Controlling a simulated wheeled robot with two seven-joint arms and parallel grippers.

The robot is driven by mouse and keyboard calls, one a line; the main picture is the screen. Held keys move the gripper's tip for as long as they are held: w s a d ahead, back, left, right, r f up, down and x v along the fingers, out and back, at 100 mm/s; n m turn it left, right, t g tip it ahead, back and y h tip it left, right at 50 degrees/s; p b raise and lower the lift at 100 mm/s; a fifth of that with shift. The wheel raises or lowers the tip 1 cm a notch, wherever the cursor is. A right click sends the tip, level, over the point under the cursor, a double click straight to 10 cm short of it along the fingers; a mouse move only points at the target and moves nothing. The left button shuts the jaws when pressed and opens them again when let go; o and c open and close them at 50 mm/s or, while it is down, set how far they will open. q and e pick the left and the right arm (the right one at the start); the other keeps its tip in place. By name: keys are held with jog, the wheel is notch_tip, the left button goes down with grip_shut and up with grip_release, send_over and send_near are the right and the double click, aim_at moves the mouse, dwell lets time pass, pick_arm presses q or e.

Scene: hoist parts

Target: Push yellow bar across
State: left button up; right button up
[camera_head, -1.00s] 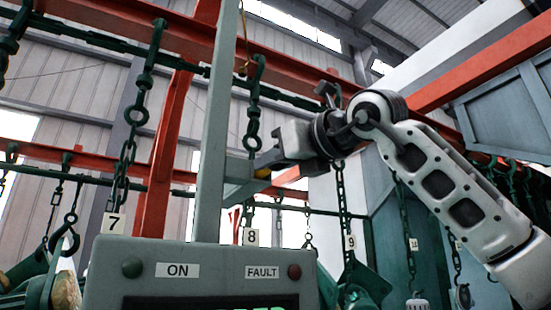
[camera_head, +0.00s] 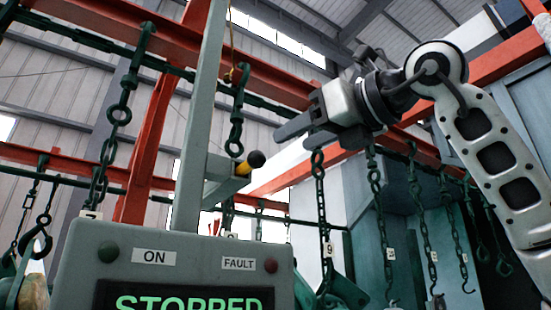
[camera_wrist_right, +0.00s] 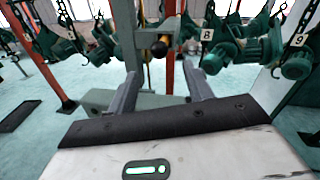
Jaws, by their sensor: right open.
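The yellow bar (camera_head: 243,168) is short and ends in a black ball knob (camera_head: 256,159). It sits on a grey bracket on the upright grey post above the control box. In the right wrist view the yellow bar (camera_wrist_right: 160,46) shows ahead, between my open fingers, with its knob toward the camera. My right gripper (camera_head: 283,133) is open and empty, above and to the right of the knob in the head view, apart from it. Both fingers show in the right wrist view (camera_wrist_right: 163,76). My left gripper is in neither view.
The grey control box (camera_head: 75,285) has ON and FAULT labels and a screen reading STOPPED. Green chains (camera_head: 320,195) and hooks hang from red beams (camera_head: 300,172) around and behind my right arm. Green hoists (camera_wrist_right: 250,50) hang beyond the post.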

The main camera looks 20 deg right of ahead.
jog(key=v, duration=0.4)
jog(key=shift+s+d+b, duration=0.15)
jog(key=shift+s+b, duration=0.15)
jog(key=shift+s, duration=0.1)
